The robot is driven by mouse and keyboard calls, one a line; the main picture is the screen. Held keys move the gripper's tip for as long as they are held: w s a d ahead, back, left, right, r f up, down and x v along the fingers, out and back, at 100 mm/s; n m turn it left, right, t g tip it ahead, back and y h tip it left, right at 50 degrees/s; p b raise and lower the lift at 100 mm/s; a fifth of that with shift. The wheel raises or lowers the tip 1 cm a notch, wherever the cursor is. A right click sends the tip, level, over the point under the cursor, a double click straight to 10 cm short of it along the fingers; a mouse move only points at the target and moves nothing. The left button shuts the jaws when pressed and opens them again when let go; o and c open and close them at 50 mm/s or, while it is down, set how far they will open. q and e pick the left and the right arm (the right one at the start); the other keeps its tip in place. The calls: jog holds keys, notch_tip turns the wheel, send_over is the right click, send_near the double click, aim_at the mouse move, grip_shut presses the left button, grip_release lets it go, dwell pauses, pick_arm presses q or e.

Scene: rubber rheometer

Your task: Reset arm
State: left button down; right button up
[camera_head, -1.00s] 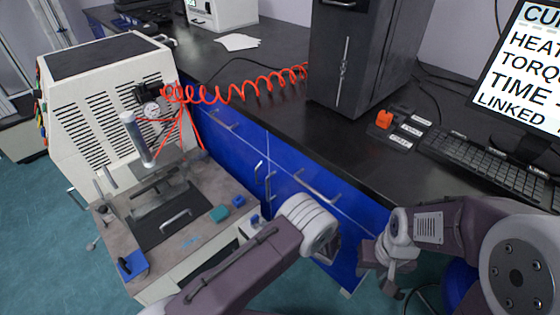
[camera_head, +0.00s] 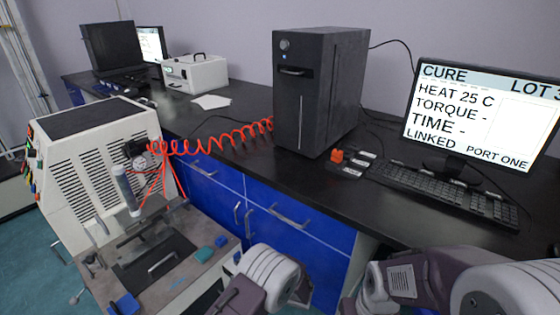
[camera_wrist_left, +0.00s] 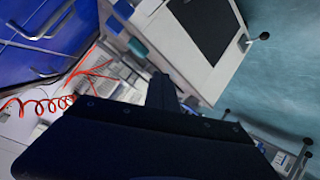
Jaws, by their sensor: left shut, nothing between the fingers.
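My left arm (camera_head: 268,277) bends near the bottom middle of the head view, in front of the blue cabinets; its gripper is outside that view. In the left wrist view my left gripper (camera_wrist_left: 161,88) is shut, its dark fingers together and empty. It points toward the rheometer's bench, and nothing touches the fingertips. My right arm (camera_head: 420,280) is folded at the bottom right of the head view; its gripper does not show. The rheometer (camera_head: 95,165) stands at the left with its work surface (camera_head: 205,268) in front.
A red coiled hose (camera_head: 215,143) spans from the rheometer to the counter. Teal floor (camera_wrist_left: 275,85) is open.

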pick_arm(q)
jog(key=s+a+r+n+g+p, duration=0.1)
jog(key=a+r+n+p, duration=0.3)
jog(key=r, duration=0.6)
jog(key=s+a+r+n+g+h+p, duration=0.15)
jog(key=a+r+p, duration=0.25)
jog(key=r+p, duration=0.45)
jog(key=s+a+r+n+g+y+p, duration=0.15)
jog(key=a+r+n+p, duration=0.25)
jog(key=r, duration=0.7)
jog(key=s+a+r+n+g+h+p, duration=0.1)
jog(key=s+r+n+g+h+p, duration=0.3)
jog(key=s+r+n+p, duration=0.65)
jog(key=s+d+n+t+h, duration=0.1)
jog(key=s+d+n+h, duration=0.1)
jog(key=n, duration=1.5)
jog(key=s+d+f+n+t+h, duration=0.1)
jog(key=d+n, duration=0.5)
jog(key=n, duration=1.1)
jog(key=s+t+h, duration=0.1)
jog(key=s+h, duration=0.1)
jog(key=h, duration=0.1)
jog(key=shift+s+d+f+h+b, duration=0.15)
jog(key=shift+s+d+h+b, duration=0.05)
jog(key=shift+d+h+b, duration=0.2)
